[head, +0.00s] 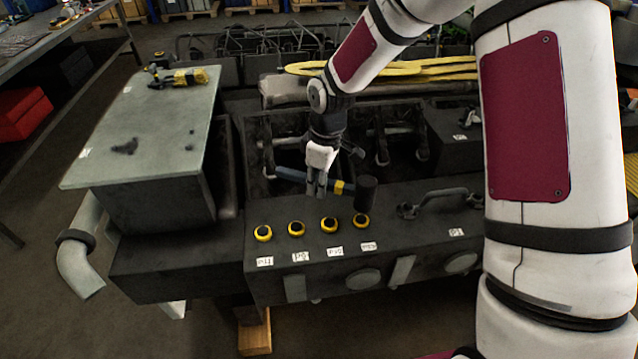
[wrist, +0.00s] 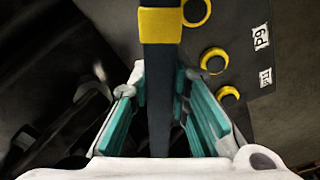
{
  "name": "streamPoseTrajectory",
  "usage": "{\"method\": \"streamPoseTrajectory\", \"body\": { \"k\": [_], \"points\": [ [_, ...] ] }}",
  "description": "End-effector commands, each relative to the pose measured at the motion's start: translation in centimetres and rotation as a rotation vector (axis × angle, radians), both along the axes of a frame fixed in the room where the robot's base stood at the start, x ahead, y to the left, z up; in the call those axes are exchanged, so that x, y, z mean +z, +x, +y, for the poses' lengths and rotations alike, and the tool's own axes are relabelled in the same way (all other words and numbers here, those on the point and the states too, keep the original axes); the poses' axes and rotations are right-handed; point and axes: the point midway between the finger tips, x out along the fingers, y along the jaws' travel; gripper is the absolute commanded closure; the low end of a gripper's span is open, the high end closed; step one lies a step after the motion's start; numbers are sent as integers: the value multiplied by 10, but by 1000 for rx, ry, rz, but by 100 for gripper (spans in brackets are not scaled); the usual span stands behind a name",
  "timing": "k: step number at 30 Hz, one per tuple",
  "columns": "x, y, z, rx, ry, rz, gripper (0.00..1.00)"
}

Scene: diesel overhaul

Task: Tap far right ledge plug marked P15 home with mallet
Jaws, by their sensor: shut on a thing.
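My gripper (head: 317,188) is shut on the handle of a mallet (head: 366,194). The mallet has a black head, a yellow band and a dark blue handle lying roughly level. The head is just above and behind the far right ledge plug (head: 361,221), close to it; I cannot tell whether they touch. This plug is black with a yellow ring, and the label in front of it is too small to read surely. In the wrist view the mallet handle (wrist: 160,75) runs between the teal finger pads, with the mallet head out of frame.
Three similar plugs stand to the left on the dark ledge (head: 400,225): one (head: 329,224), another (head: 296,229) and the leftmost (head: 263,233). A handle (head: 440,199) rises at right. A grey-green box (head: 150,130) stands left. Yellow hoses (head: 430,68) lie behind.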

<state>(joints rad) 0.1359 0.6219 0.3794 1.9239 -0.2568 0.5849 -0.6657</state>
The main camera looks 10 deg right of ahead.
Motion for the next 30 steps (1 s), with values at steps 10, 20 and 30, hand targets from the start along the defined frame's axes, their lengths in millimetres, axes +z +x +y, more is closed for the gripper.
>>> {"method": "streamPoseTrajectory", "body": {
  "k": [10, 20, 30],
  "points": [
    [-20, 1, -1, 0, -1, 4, 100],
    [-60, 1, -2, -1, -1, 0, 100],
    [-41, 0, 0, 0, -1, -3, 100]
  ]
}}
